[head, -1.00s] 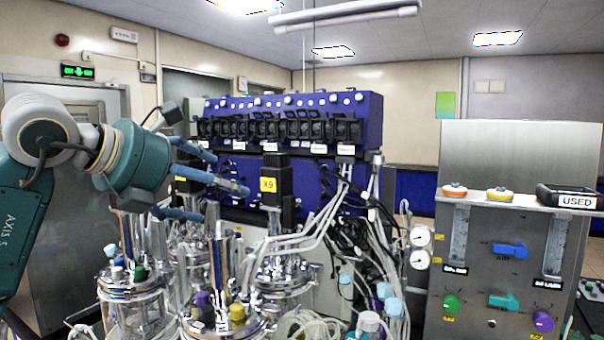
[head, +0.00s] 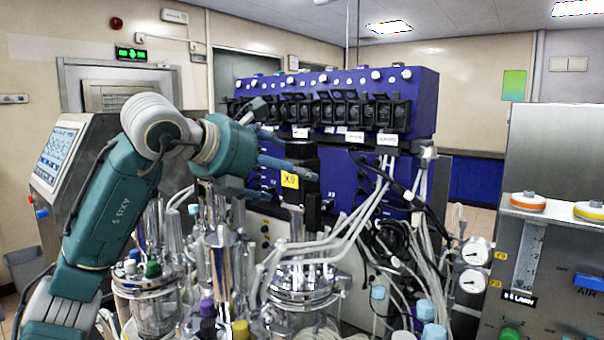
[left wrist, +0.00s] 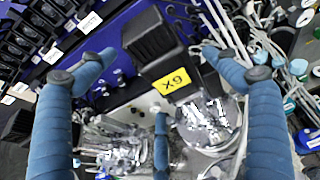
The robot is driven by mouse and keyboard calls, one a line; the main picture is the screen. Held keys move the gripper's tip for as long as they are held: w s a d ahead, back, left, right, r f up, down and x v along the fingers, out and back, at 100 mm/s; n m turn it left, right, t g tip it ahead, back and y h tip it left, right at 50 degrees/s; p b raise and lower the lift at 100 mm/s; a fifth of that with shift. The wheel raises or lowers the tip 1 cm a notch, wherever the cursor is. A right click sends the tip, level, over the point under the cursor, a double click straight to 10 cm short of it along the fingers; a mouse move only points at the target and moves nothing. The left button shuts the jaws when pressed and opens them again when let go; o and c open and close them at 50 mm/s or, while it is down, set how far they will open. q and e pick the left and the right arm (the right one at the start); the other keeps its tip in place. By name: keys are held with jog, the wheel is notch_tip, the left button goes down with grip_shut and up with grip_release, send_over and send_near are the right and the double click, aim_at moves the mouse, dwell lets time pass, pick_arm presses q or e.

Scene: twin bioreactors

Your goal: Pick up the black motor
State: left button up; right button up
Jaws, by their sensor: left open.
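The black motor (head: 312,205) stands upright on top of a glass-and-steel vessel (head: 304,285) in the head view, with a yellow X9 label on its side. It also shows in the left wrist view (left wrist: 150,35), its label facing the camera. My left gripper (head: 288,162) reaches in from the left at the height of the motor's upper part. Its blue fingers are spread wide. In the left wrist view the open fingers (left wrist: 160,85) stand on either side of the motor, with a third below. Contact with the motor cannot be made out. My right gripper is not in view.
A blue-purple cabinet (head: 355,170) with a row of black pump heads stands close behind the motor. Pale tubes (head: 345,235) run just right of it. Other steel vessels (head: 150,290) crowd below my arm. A metal panel with gauges (head: 545,235) stands at right.

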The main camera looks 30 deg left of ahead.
aim_at(296, 177)
pick_arm(q)
jog(key=p+x, duration=0.1)
jog(key=x, duration=0.2)
jog(key=shift+w+d+f+p, duration=0.1)
jog(key=shift+w+f+p, duration=0.05)
jog(key=shift+w+p, duration=0.2)
jog(key=shift+w+f, duration=0.25)
jog(key=shift+w, duration=0.1)
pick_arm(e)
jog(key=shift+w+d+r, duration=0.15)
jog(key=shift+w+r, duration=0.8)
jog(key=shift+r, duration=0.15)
pick_arm(q)
jog(key=shift+s, duration=0.1)
jog(key=c, duration=1.7)
jog(key=shift+r, duration=0.25)
jog(key=c, duration=0.4)
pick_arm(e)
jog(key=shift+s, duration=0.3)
